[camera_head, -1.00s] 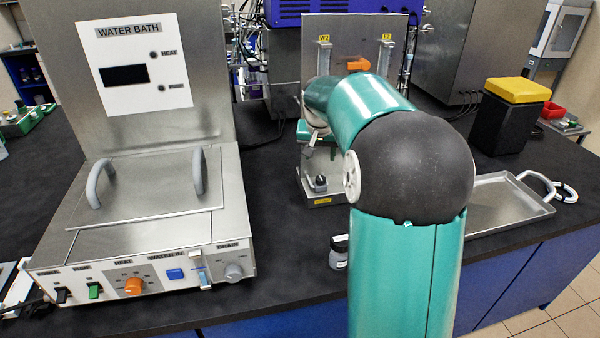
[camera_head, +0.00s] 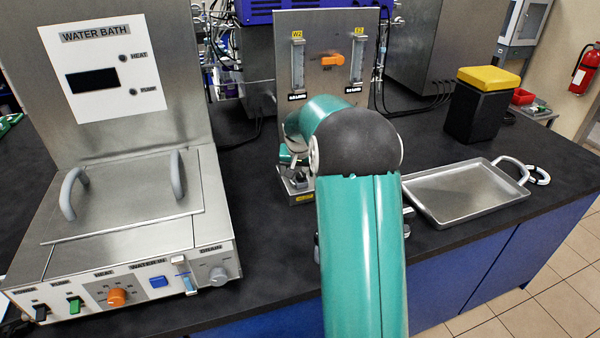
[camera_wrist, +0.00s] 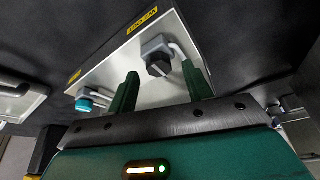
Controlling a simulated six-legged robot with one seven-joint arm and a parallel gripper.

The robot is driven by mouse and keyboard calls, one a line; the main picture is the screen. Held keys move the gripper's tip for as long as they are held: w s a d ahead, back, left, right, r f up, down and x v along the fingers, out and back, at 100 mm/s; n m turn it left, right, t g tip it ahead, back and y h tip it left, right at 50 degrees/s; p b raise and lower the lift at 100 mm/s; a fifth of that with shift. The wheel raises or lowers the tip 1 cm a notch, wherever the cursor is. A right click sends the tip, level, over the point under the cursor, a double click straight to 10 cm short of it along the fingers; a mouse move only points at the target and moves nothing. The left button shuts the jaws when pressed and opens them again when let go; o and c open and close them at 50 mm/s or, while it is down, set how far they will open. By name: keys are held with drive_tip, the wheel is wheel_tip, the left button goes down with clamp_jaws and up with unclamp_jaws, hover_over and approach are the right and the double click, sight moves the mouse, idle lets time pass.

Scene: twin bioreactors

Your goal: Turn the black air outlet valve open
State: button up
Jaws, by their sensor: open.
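The black valve knob (camera_wrist: 158,66) is on a grey fitting on the metal panel in the wrist view. My gripper (camera_wrist: 160,72) is open, with its two green fingers on either side of the knob in the picture. I cannot tell whether either finger touches it. A bent grey tube runs from the fitting behind the right finger. In the head view my arm covers most of the panel's base and the black knob cannot be made out.
A teal knob (camera_wrist: 86,104) is on the same panel. In the head view the upright panel (camera_head: 325,30) carries an orange valve (camera_head: 333,60) and two flow tubes. The water bath (camera_head: 130,230) stands left; a metal tray (camera_head: 465,190) and a yellow-topped black box (camera_head: 478,105) are right.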

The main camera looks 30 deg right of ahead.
drive_tip(key=shift+d+f, duration=0.15)
drive_tip(key=shift+f, duration=0.2)
drive_tip(key=shift+w+f, duration=0.25)
drive_tip(key=shift+f, duration=0.15)
drive_tip(key=shift+s+r, duration=0.15)
drive_tip(key=shift+s, duration=0.05)
drive_tip(key=shift+w, duration=0.1)
drive_tip(key=c, duration=1)
drive_tip(key=shift+o, duration=0.2)
